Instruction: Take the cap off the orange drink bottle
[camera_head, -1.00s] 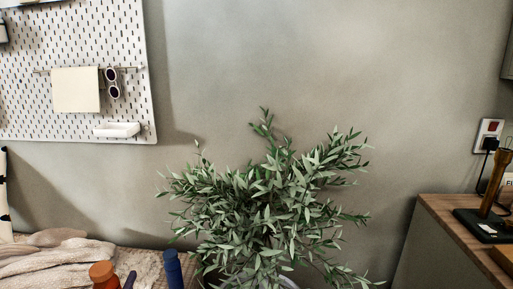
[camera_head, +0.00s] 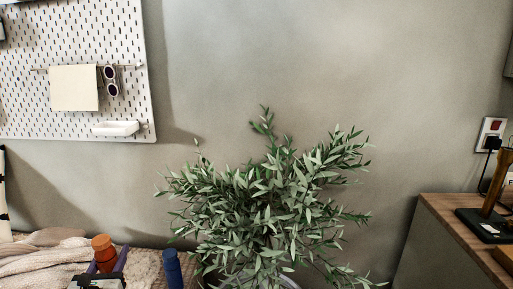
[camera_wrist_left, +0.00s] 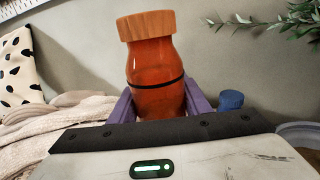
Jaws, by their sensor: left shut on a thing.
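The orange drink bottle (camera_head: 104,258) stands upright between the purple fingers of my left gripper (camera_head: 107,263) at the lower left of the head view. Its wide brown, wood-like cap (camera_head: 101,241) sits on its top. In the left wrist view the bottle (camera_wrist_left: 155,75) is large, with a dark band around it and the cap (camera_wrist_left: 146,25) on its neck. My left gripper (camera_wrist_left: 158,103) is shut on the bottle's body, below the cap. The bottle's base is hidden behind the gripper. My right gripper is in neither view.
A blue bottle (camera_head: 173,270) stands just right of my left gripper. A leafy plant (camera_head: 270,205) fills the middle. A knitted blanket (camera_head: 40,266) lies at left, below a pegboard (camera_head: 75,75). A wooden-topped cabinet (camera_head: 455,208) stands at right.

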